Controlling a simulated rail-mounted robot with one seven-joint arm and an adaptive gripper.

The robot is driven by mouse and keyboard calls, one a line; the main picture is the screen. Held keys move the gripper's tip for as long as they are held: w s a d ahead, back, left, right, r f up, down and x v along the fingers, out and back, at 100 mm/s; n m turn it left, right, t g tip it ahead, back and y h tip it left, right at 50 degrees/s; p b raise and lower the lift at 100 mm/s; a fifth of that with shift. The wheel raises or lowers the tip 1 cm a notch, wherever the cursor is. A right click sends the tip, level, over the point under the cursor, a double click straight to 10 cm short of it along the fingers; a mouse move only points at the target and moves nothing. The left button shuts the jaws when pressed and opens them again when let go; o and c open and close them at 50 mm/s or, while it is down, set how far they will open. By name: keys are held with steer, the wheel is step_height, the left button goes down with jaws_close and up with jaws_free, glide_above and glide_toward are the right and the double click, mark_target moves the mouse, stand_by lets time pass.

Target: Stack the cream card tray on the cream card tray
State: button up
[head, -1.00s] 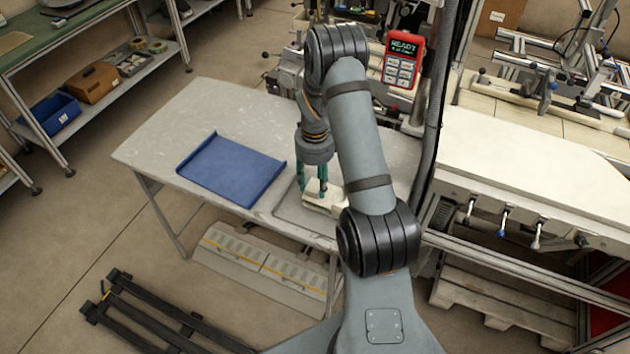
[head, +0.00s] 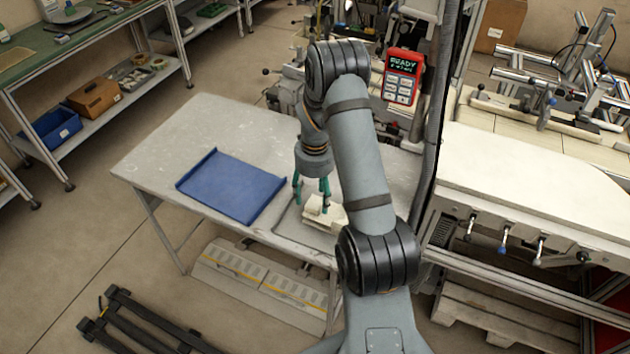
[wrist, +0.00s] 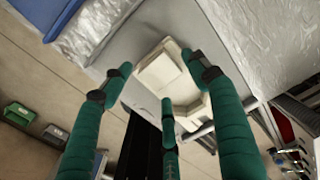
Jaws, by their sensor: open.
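Two cream card trays show as pale blocky shapes near the front right edge of the grey table. In the wrist view the upper cream card tray (wrist: 158,72) appears to lie on the lower cream card tray (wrist: 184,92), turned and offset from it. In the head view the cream trays (head: 322,212) are partly hidden by my arm and fingers, so the exact contact is unclear. My gripper (head: 311,204) is open, pointing down just above the trays. Its teal fingers (wrist: 160,77) are spread around them, and nothing is clearly held.
A blue tray (head: 232,187) lies on the table (head: 170,140) left of my gripper. The table's left and back parts are clear. A red pendant (head: 403,77) and a dark post stand right of my arm. A cream-topped bench (head: 540,185) is at the right.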

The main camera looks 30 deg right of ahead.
step_height(320, 180, up, 11)
steer(key=b, duration=0.2)
steer(key=shift+f, duration=0.15)
stand_by(1.2)
